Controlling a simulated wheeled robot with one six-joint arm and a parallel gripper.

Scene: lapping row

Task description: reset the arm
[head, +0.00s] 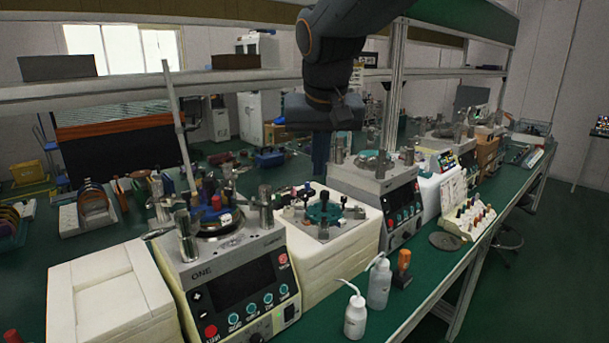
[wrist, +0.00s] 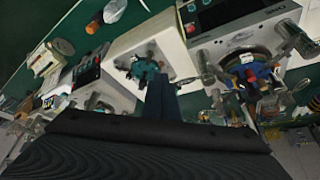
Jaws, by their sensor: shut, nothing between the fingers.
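My arm hangs from the top centre of the head view, with my gripper (head: 320,152) pointing down above the bench, behind the middle white machine. The gripper's dark fingers are together with nothing between them. In the wrist view the closed fingers (wrist: 161,100) stand up from the dark gripper body, seen over the white machine with the teal disc (wrist: 145,70). That machine also shows in the head view with its teal plate (head: 323,212). The fingers look apart from it, though the exact gap is hard to tell.
A lapping machine (head: 235,283) with a screen stands at left, and another (head: 402,208) at right of the gripper. White bottles (head: 356,316) and an orange-handled tool (head: 403,264) stand at the green bench's front. A shelf (head: 240,80) and an upright post (head: 393,90) are close to my arm.

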